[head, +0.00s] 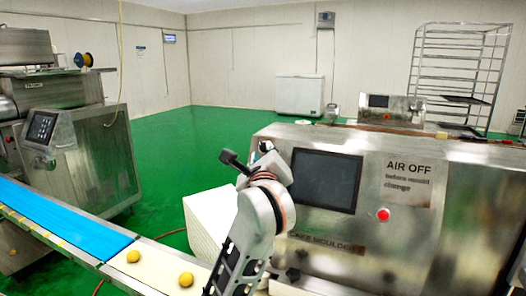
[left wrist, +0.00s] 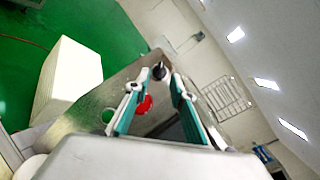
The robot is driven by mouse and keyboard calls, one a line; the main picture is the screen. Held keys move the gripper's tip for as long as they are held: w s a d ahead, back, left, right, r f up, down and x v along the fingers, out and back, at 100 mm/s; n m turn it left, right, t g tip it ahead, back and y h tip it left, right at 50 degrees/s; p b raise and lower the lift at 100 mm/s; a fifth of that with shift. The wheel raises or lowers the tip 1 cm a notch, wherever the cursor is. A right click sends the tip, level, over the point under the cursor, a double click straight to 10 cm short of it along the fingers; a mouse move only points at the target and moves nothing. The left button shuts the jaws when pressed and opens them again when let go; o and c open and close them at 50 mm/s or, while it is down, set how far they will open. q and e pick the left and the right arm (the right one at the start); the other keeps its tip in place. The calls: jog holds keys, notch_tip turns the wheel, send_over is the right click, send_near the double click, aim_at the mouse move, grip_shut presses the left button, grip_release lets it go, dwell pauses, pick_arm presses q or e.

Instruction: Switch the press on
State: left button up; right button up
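The press (head: 420,240) is a steel machine on the right of the head view, with a dark screen (head: 325,180) and a red button (head: 383,214) on its front. My left gripper (head: 250,160) is at the press's upper left corner; its fingers are partly hidden behind my wrist. In the left wrist view the left gripper (left wrist: 162,74) is open. A black knob (left wrist: 159,70) on the steel panel shows between its fingertips; I cannot tell whether they touch it. A red button (left wrist: 143,104) and a green round spot (left wrist: 107,116) show nearer. My right gripper is not in view.
A blue and white conveyor (head: 70,222) with small yellow balls runs in from the left. A white box-like block (head: 208,215) stands beside the press. Another steel machine (head: 95,155) is at left. Green floor behind is clear.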

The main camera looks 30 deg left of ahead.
aim_at(263, 147)
pick_arm(q)
jog(key=shift+x, duration=1.5)
grip_shut()
